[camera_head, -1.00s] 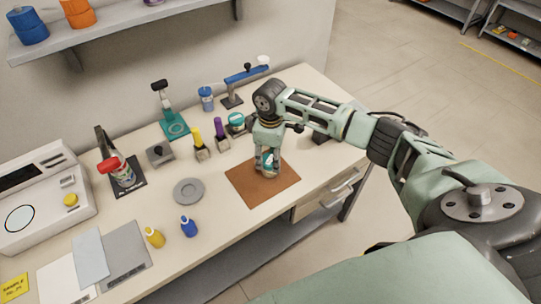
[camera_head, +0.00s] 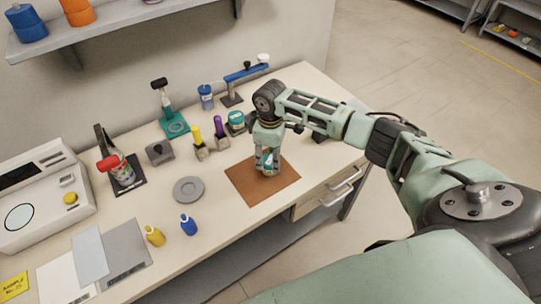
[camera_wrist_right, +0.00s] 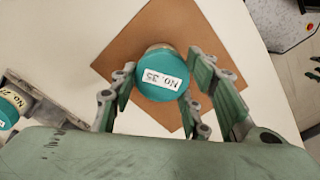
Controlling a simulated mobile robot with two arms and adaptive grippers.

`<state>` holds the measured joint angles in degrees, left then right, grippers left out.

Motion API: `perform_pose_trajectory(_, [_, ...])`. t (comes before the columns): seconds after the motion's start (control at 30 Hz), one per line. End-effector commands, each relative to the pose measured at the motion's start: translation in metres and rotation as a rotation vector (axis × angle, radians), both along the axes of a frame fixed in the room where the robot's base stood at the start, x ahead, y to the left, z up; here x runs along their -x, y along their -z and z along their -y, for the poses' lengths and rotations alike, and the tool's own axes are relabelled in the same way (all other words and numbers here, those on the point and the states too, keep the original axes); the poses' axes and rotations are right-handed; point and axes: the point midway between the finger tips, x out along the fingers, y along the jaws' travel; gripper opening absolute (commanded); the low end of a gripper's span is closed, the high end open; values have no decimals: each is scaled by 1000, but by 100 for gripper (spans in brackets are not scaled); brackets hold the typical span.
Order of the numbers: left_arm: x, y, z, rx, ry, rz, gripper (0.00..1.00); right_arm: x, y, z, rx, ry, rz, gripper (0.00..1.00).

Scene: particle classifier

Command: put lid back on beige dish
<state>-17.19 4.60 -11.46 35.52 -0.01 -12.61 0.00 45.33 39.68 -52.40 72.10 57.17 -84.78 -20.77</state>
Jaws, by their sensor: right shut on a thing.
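A round teal lid (camera_wrist_right: 162,77) with a white "No. 35" label shows between my right fingers in the wrist view. A strip of beige dish (camera_wrist_right: 158,47) shows beneath its far edge. Whether the lid is seated or slightly apart from the dish cannot be told. My right gripper (camera_head: 267,165) points down over the brown mat (camera_head: 283,183) and is shut on the lid. Its fingers (camera_wrist_right: 172,92) flank the lid on both sides. In the head view the fingers mostly hide the lid and dish. My left gripper is not in view.
Another teal-lidded jar (camera_head: 236,118) stands behind the mat, near yellow- and purple-topped tools (camera_head: 218,130). A grey disc (camera_head: 188,189) lies left of the mat. Small yellow (camera_head: 155,236) and blue (camera_head: 188,226) bottles stand in front. The table between disc and mat is clear.

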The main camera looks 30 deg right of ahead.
Motion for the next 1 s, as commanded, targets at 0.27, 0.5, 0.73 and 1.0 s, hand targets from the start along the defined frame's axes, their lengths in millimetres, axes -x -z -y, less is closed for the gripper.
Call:
perform_pose_trajectory(0.27, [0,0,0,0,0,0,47,0,1,0,0,0,0,63])
perform_pose_trajectory(0.5, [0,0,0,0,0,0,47,0,1,0,0,0,0,65])
perform_pose_trajectory(0.73, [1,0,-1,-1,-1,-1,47,-1,-12,0,-1,-2,4,65])
perform_pose_trajectory(1.0, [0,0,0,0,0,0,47,-1,-67,0,-1,-2,5,65])
